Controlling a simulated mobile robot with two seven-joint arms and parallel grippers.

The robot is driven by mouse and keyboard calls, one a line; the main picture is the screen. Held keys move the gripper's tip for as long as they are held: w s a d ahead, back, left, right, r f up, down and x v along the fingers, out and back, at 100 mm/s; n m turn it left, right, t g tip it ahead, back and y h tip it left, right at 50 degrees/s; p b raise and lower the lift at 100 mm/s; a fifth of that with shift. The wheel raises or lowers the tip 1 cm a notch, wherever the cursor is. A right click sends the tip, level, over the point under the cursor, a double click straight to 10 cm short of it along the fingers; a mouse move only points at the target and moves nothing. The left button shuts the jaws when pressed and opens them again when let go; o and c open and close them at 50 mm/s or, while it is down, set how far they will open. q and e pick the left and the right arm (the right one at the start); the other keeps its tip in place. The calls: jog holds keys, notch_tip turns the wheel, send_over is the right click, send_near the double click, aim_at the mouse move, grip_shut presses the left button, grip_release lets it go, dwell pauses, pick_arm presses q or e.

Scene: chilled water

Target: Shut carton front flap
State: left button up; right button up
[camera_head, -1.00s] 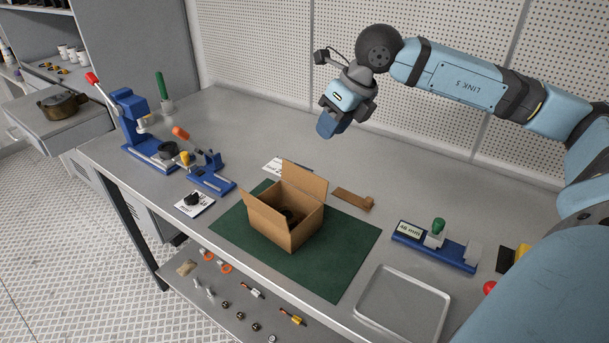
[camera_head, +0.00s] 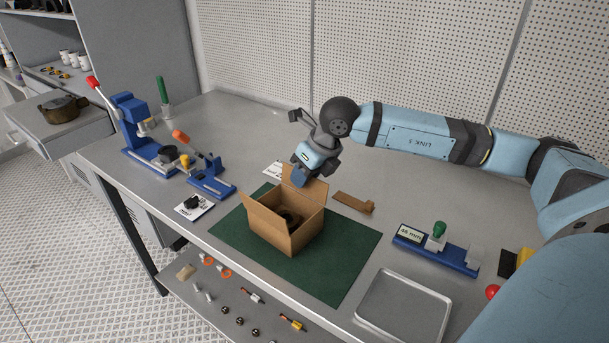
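The open brown carton (camera_head: 290,240) stands on the green mat (camera_head: 335,262). One flap (camera_head: 262,220) stands up along its front-left side, and another flap (camera_head: 313,191) stands up at the back. A dark round part (camera_head: 290,217) lies inside, partly hidden by the walls. My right gripper (camera_head: 300,180) points down at the upper edge of the back flap and overlaps it in the picture. I cannot tell whether they touch. Its blue fingertips look like one block, so their gap does not show. My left gripper is out of view.
A blue gauge with a green knob (camera_head: 436,243) and an empty tray (camera_head: 402,308) are at the right. Blue press tools (camera_head: 140,130) stand at the left. The bench behind the carton is mostly clear.

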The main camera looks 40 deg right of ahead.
jog(key=shift+f, duration=0.1)
grip_shut()
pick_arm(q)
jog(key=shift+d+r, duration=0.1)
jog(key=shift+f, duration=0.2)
pick_arm(e)
jog(key=shift+a, duration=0.2)
jog(key=h+b, duration=0.1)
jog(key=a+h+b, duration=0.1)
jog(key=h+b, duration=0.1)
jog(key=shift+a+f+n+t, duration=0.15)
jog(key=shift+n+t, duration=0.15)
jog(key=shift+n, duration=0.1)
jog(key=shift+s+a+h+b, duration=0.15)
jog(key=shift+a+h+b, duration=0.2)
jog(key=shift+h+b, duration=0.7)
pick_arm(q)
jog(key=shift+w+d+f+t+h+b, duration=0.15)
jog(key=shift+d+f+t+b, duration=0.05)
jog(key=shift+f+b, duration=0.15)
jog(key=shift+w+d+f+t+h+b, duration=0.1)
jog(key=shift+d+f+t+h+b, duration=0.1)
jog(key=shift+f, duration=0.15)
pick_arm(e)
jog(key=shift+a+n+t+h, duration=0.25)
jog(key=shift+n+t+h, duration=0.05)
jog(key=shift+h, duration=0.45)
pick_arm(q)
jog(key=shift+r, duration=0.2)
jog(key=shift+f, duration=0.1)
